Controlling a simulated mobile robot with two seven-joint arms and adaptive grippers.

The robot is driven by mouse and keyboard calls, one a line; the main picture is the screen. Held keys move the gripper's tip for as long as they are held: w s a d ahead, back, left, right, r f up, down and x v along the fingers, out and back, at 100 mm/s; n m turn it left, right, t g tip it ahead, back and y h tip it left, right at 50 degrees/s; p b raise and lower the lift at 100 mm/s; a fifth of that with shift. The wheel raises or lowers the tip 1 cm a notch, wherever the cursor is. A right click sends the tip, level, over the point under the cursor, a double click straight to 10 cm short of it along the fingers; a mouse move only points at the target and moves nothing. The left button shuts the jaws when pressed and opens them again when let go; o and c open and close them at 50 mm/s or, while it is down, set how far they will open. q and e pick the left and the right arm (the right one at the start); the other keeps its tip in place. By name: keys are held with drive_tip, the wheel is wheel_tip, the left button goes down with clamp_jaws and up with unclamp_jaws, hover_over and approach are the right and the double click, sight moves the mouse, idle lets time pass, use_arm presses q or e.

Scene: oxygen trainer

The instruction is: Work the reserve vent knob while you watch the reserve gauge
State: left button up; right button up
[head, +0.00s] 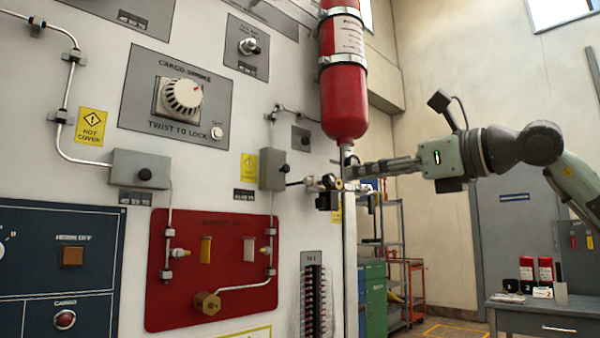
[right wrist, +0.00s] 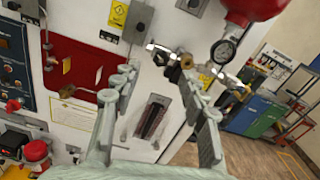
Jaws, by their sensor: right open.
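A small round gauge with a pale face (right wrist: 222,50) sits below the red cylinder in the right wrist view; its reading is too small to tell. To its left is a pipe fitting with a brass-coloured knob-like part (right wrist: 187,61). I cannot tell for sure that this is the reserve vent knob. In the head view the fitting (head: 328,184) is small and partly crowded by my gripper. My right gripper (head: 352,171) reaches in from the right, just below the cylinder; its fingers are apart and empty in the right wrist view (right wrist: 156,76). My left gripper is not in view.
The red cylinder (head: 344,92) is strapped to the wall panel above the fitting. A grey box (head: 272,169) and pipe lie to its left, with a red plate (head: 212,262) beyond. Cabinets (head: 375,298) and a desk (head: 545,312) stand behind at the right.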

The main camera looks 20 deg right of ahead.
sight(333, 179)
drive_tip(key=p+x, duration=0.1)
drive_tip(key=x, duration=0.6)
drive_tip(key=shift+w, duration=0.4)
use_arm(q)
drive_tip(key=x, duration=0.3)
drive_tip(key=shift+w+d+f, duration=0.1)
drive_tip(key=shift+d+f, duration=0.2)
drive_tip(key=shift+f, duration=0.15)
use_arm(e)
drive_tip(key=shift+f, duration=0.1)
clamp_jaws()
